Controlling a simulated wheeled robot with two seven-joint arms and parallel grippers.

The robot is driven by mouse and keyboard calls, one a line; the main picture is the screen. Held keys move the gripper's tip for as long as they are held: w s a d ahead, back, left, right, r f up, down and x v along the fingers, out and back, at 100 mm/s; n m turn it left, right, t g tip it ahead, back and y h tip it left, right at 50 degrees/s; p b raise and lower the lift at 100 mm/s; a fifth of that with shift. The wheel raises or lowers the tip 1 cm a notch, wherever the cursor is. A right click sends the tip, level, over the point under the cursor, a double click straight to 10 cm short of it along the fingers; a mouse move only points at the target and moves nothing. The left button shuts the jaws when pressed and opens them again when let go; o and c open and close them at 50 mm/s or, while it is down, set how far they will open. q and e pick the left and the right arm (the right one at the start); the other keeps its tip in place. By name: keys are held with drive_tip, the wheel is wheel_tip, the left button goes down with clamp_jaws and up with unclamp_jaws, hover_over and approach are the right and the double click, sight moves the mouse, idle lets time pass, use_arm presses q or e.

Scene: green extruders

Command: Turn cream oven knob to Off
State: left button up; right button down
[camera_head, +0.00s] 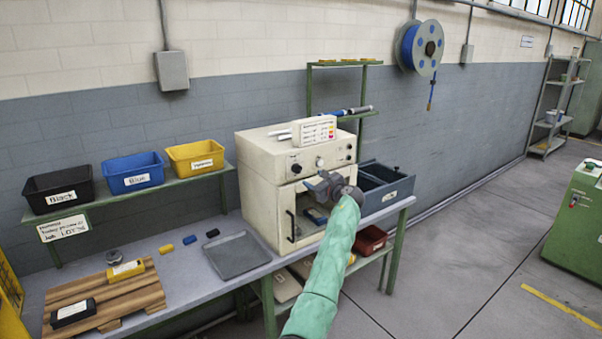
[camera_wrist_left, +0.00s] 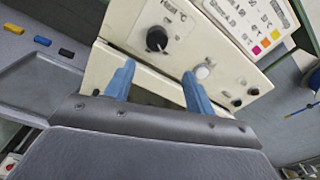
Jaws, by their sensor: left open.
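The cream oven (camera_head: 262,190) stands on the workbench in the head view. Its upper panel carries a black knob (camera_head: 297,168) and a pale cream knob (camera_head: 320,161). In the wrist view the black knob (camera_wrist_left: 157,39) sits under a "Heat °C" label, and the cream knob (camera_wrist_left: 204,71) is to its right. My left gripper (camera_head: 328,183) is in front of the oven, just below the panel. In the wrist view its blue fingers (camera_wrist_left: 158,72) are apart with nothing between them, and the cream knob lies just beyond the right fingertip. My right gripper is not in view.
A label card (camera_head: 314,130) and rods lie on top of the oven. A grey tray (camera_head: 237,256) sits to its left and a blue-grey drawer box (camera_head: 386,187) to its right. Black, blue and yellow bins (camera_head: 195,154) stand on a shelf. Below the oven panel is an open compartment.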

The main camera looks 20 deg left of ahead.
sight(299, 170)
use_arm(q)
drive_tip(key=w+a+m+p, duration=0.1)
drive_tip(key=a, duration=0.1)
drive_tip(key=w+a+m+p, duration=0.1)
drive_tip(key=a, duration=0.1)
drive_tip(key=w+a+m+y+p, duration=0.1)
drive_tip(key=a, duration=0.1)
drive_tip(key=shift+w+r+m, duration=0.25)
drive_tip(key=shift+r+m, duration=0.05)
drive_tip(key=shift+r, duration=0.1)
drive_tip(key=shift+w+a+f, duration=0.15)
drive_tip(key=shift+w+a, duration=0.2)
drive_tip(key=shift+a, duration=0.05)
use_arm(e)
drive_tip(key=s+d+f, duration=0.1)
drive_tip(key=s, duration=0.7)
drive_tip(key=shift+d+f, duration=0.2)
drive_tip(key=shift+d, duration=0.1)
use_arm(q)
drive_tip(key=shift+c, duration=0.4)
drive_tip(key=c, duration=0.9)
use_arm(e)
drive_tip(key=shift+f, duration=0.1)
